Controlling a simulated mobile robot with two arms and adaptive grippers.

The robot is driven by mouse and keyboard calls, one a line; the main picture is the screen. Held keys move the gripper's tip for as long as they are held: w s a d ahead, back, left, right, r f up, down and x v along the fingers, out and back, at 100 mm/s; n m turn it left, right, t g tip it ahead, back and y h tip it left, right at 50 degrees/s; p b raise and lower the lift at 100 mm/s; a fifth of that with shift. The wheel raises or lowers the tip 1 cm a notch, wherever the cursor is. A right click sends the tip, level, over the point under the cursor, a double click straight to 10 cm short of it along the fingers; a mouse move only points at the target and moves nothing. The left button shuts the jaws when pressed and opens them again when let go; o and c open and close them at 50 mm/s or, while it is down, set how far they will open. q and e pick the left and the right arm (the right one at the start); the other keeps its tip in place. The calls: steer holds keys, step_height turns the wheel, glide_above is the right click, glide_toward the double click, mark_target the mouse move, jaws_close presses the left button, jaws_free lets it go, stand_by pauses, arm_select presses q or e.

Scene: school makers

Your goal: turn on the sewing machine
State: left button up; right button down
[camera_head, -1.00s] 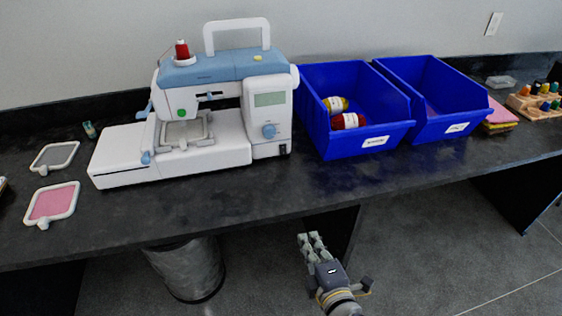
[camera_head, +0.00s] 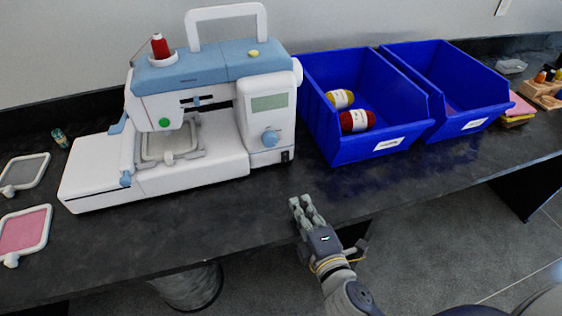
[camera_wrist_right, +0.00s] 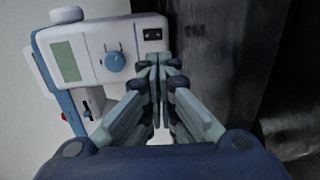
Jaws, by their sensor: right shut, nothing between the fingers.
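The white and blue sewing machine (camera_head: 215,90) stands on the black table. Its right front has a grey-green screen (camera_head: 268,102), a blue dial (camera_head: 270,138) and a small black switch (camera_head: 286,156) low at the corner. In the right wrist view the switch (camera_wrist_right: 152,34) shows just beyond my fingertips, with the dial (camera_wrist_right: 116,62) to its left. My right gripper (camera_head: 301,200) is shut and empty, over the table's front edge, in front of the machine's right corner and apart from it. It also shows in the right wrist view (camera_wrist_right: 158,62). My left gripper is out of view.
Two blue bins (camera_head: 340,150) stand right of the machine; the nearer holds yellow and red yarn (camera_head: 355,120). Embroidery hoops (camera_head: 24,232) lie at the left. The table front (camera_head: 235,212) between machine and edge is clear.

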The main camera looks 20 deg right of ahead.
steer(key=p, duration=0.1)
glide_toward(280, 161)
steer(key=w, duration=0.5)
steer(key=shift+a+f+p, duration=0.15)
steer(key=shift+p, duration=0.25)
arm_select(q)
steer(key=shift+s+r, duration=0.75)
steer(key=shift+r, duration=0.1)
arm_select(e)
steer(key=shift+w, duration=0.55)
steer(key=shift+w+f, duration=0.1)
steer(key=shift+w, duration=0.15)
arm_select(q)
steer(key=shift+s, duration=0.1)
